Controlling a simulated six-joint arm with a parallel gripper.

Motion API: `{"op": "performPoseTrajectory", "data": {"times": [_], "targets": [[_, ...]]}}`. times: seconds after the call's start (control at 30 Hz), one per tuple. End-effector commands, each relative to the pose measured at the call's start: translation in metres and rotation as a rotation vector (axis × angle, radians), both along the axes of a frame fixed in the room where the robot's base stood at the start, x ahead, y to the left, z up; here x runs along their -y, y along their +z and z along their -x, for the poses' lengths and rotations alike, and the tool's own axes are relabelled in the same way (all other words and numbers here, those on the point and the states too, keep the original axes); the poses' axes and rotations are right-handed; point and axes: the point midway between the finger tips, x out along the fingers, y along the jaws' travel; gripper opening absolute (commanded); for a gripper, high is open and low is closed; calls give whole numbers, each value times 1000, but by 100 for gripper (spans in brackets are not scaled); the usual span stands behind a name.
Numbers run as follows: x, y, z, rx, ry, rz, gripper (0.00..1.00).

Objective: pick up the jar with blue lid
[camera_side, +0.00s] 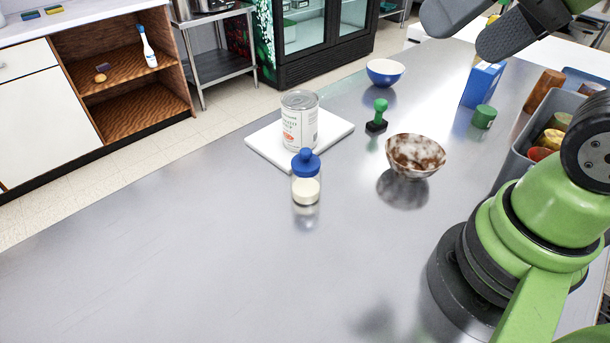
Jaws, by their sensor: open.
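The jar with blue lid (306,183) stands upright on the steel table near the middle of the view. It is clear, with pale contents in its lower part, and its round blue lid has a knob. It is just in front of a white board (339,130) that bears a large labelled can (299,122). My gripper (457,38) shows only in part at the top right, as two dark rounded fingers set apart. It is open, far from the jar, and nothing shows between the fingers.
A brown and white bowl (415,156) is right of the jar. Behind it are a green-handled stamp (378,116) and a blue bowl (385,72). A blue box (482,85), green tin (484,117) and filled grey bin (518,152) are at right. The table's left front is clear.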

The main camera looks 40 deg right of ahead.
Motion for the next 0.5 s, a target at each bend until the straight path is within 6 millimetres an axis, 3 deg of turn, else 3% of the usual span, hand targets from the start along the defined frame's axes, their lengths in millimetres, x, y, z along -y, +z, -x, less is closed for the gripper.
{"op": "performPoseTrajectory", "data": {"times": [0.1,0.17,0.5], "targets": [[0,0,0,0,0,0,100],[0,0,0,0,0,0,89],[1,-1,-3,-11,38,37,89]]}}
